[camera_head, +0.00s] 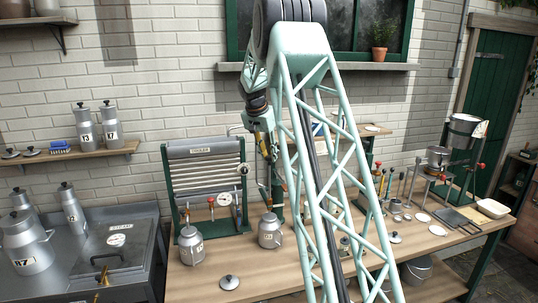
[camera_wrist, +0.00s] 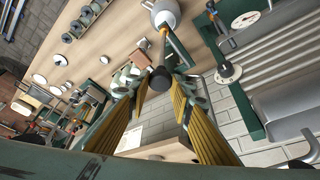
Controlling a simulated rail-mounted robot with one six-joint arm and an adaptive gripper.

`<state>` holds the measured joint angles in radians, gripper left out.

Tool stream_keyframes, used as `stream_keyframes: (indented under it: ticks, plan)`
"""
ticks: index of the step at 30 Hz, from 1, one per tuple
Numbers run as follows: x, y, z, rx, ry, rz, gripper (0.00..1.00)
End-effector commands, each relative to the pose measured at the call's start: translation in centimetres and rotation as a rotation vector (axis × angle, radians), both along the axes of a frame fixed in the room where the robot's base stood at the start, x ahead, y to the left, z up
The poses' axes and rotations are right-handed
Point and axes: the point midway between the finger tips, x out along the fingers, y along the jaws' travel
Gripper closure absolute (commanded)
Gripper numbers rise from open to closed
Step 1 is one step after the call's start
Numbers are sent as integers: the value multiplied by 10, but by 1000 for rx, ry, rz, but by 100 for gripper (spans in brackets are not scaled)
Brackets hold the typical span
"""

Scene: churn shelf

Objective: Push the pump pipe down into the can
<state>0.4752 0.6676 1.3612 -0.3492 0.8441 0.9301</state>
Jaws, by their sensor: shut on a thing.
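My gripper (camera_head: 268,152) hangs above the bench at the middle, with yellow-padded fingers pointing down. In the wrist view my gripper (camera_wrist: 161,84) is shut on the dark round top of the pump pipe (camera_wrist: 158,79). The pump pipe also shows in the head view (camera_head: 268,192) as a thin, nearly upright rod below the fingers. A grey metal can (camera_head: 270,233) with a paper label stands on the bench under the pipe. The can shows at the top of the wrist view (camera_wrist: 165,13). I cannot tell how far the pipe's lower end is inside the can's mouth.
A ribbed metal cooler (camera_head: 203,170) in a green frame stands behind the can, with a gauge (camera_head: 224,199). Another labelled can (camera_head: 191,246) stands to the left. A loose lid (camera_head: 229,282) lies in front. Tools and dishes crowd the bench's right side. My arm hides part of the bench.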

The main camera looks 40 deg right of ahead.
Motion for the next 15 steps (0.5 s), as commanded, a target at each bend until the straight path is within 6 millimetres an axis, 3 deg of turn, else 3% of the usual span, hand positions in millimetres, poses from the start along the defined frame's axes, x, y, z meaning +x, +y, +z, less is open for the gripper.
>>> stream_keyframes:
  ticks: [15]
  plan:
    - [-1,0,-78,1,2,-1,98]
